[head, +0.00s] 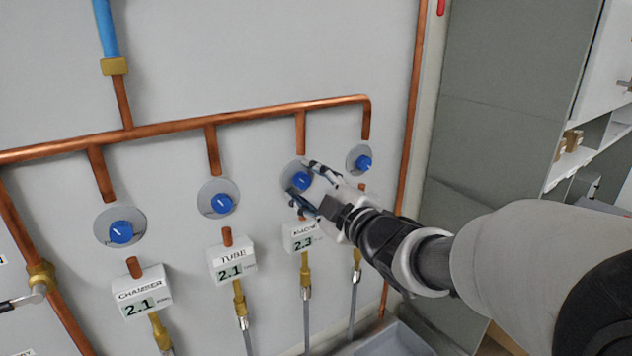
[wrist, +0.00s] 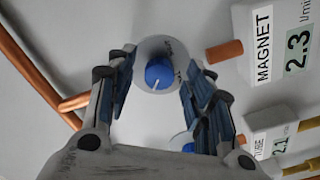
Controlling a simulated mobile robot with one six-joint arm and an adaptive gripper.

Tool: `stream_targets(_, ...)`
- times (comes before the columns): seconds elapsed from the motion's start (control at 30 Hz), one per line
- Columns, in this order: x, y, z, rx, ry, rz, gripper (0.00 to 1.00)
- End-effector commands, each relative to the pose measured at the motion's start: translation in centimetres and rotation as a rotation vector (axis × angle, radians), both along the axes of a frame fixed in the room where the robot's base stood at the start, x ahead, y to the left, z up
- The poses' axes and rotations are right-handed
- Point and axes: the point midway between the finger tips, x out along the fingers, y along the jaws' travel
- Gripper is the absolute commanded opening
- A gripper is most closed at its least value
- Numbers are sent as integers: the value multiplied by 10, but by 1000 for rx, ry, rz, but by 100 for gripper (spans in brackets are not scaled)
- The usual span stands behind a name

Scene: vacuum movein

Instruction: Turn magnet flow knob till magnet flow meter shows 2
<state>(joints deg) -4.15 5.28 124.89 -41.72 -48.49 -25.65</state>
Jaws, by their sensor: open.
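The magnet flow knob (head: 303,180) is a blue dial on a grey disc on the wall. It also shows in the wrist view (wrist: 160,74), with a pale pointer line on its face. My gripper (head: 299,178) is open, its two fingers on either side of this knob. In the wrist view the gripper (wrist: 158,68) shows gaps between both fingers and the knob, with no clear contact. The magnet flow meter (head: 303,238) is a white box below the knob, partly hidden by the gripper. It reads 2.3, clearer in the wrist view (wrist: 285,40).
The tube knob (head: 222,203) and chamber knob (head: 121,232) are to the left; their meters (head: 232,264) (head: 143,292) both read 2.1. Another blue knob (head: 363,162) is close on the right. Copper pipes (head: 250,114) run above, and hoses (head: 306,320) hang below.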

Motion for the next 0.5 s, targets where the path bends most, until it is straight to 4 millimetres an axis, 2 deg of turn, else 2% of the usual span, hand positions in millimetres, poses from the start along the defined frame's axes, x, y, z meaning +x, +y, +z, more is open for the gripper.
stream_targets(0.23,0,0,0,0,0,0,47)
stream_targets(0.5,0,0,0,0,-1,-1,29)
